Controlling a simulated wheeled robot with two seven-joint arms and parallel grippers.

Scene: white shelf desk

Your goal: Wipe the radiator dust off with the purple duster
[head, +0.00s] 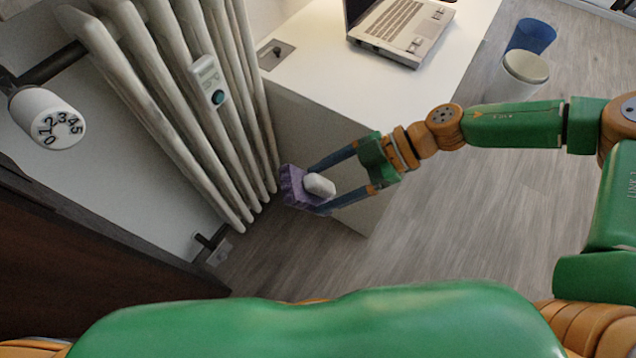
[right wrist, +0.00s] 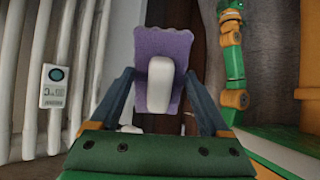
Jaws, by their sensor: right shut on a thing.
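The radiator (head: 150,85) is a white column type on the wall at the left of the head view; its ribs also show at the left of the right wrist view (right wrist: 88,70). My right gripper (head: 318,188) is shut on the purple duster (head: 294,187), which has a white block-shaped handle (head: 320,185). In the right wrist view the duster (right wrist: 163,45) stands out beyond the two fingers. The duster is close to the radiator's lower right edge; I cannot tell whether it touches. Dust on the ribs cannot be made out. My left gripper is not in view.
A white desk (head: 330,75) with a laptop (head: 400,30) stands right of the radiator. A valve knob (head: 47,118) and a small meter (head: 209,80) are on the radiator. A blue bin (head: 531,36) and a white bin (head: 515,75) stand on the floor at right.

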